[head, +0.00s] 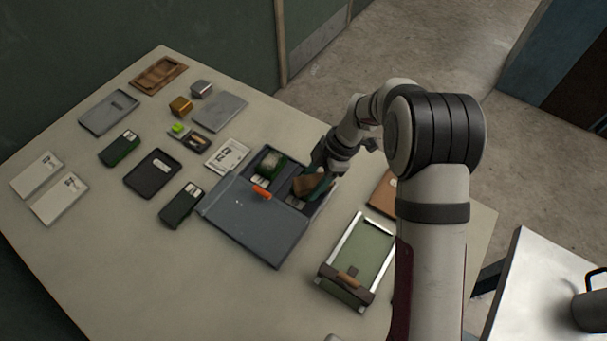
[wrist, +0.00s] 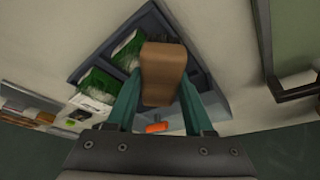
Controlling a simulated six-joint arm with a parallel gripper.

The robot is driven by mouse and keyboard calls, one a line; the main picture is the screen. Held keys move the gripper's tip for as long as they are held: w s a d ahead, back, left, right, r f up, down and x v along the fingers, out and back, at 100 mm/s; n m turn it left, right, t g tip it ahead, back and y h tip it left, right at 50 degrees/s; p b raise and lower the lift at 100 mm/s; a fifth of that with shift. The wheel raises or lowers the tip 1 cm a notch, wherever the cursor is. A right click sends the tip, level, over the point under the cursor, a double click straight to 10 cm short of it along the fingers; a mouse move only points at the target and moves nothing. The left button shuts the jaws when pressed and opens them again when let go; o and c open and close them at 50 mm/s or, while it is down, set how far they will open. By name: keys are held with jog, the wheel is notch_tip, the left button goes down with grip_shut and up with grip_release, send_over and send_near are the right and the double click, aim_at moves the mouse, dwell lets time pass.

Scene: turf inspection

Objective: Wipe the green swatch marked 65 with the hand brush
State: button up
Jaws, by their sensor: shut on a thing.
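My gripper (head: 322,178) is over the right part of a grey case (head: 250,222). Its teal fingers (wrist: 162,95) are shut on the brown hand brush (wrist: 163,72), which also shows in the head view (head: 304,186). A green swatch (head: 268,166) with a pale label lies in a compartment left of the gripper. The wrist view shows green patches (wrist: 128,48) and (wrist: 98,84) in compartments beside the brush. No number is readable, so I cannot tell which swatch is 65.
An orange piece (head: 262,192) sits on the case. Two dark green blocks (head: 119,148) and (head: 181,205) and a black tray (head: 153,173) lie to the left. The table's front left is clear.

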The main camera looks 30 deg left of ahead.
jog(key=shift+d, duration=0.45)
jog(key=shift+w+a, duration=0.45)
jog(key=shift+a, duration=0.05)
jog(key=shift+s+a, duration=0.2)
jog(key=shift+a, duration=2.4)
jog(key=shift+w+a, duration=0.15)
jog(key=shift+w, duration=0.15)
jog(key=shift+w+d, duration=0.2)
jog(key=shift+w, duration=0.05)
jog(key=shift+w+d, duration=0.1)
jog(key=shift+d, duration=2.9)
jog(key=shift+r, duration=4.1)
